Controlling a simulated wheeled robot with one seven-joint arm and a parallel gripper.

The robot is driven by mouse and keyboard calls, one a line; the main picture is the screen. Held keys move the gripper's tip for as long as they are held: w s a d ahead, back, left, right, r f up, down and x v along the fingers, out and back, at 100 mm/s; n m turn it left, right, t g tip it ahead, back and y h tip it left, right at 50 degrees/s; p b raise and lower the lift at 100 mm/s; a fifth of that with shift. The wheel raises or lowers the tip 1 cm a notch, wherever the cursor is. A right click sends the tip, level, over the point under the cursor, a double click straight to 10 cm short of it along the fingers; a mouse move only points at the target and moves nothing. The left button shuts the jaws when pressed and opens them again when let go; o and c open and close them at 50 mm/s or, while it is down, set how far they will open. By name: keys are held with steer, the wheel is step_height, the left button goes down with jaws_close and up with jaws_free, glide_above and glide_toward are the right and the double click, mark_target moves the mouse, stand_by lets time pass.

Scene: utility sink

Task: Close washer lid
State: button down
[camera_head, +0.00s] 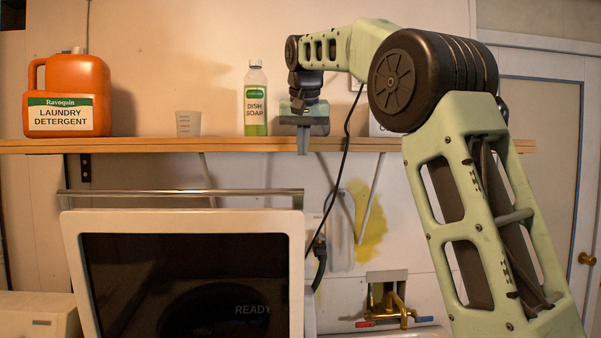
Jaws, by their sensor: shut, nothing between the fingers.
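The washer lid (75,228) stands raised in the lower left of the head view, a pale frame around a dark glass panel with the word READY showing on it. My gripper (302,150) is shut and empty, pointing down in front of the shelf. In the picture it is above the lid's upper right corner, with a gap between them. The washer's body under the lid is mostly out of the frame.
A wooden shelf (230,145) crosses the wall, bearing an orange laundry detergent jug (68,95), a measuring cup (188,123) and a dish soap bottle (255,100). A brass faucet (393,308) with red and blue handles is at lower right. A door (540,150) is at far right.

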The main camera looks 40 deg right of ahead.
steer(key=f, duration=0.3)
steer(key=f+p, duration=0.1)
steer(key=f, duration=0.2)
steer(key=w+f+p, duration=0.1)
steer(key=f, duration=0.2)
steer(key=shift+d, duration=0.35)
steer(key=shift+s+a+f, duration=0.1)
steer(key=shift+s+a, duration=0.15)
steer(key=shift+s, duration=0.15)
steer(key=shift+f, duration=0.15)
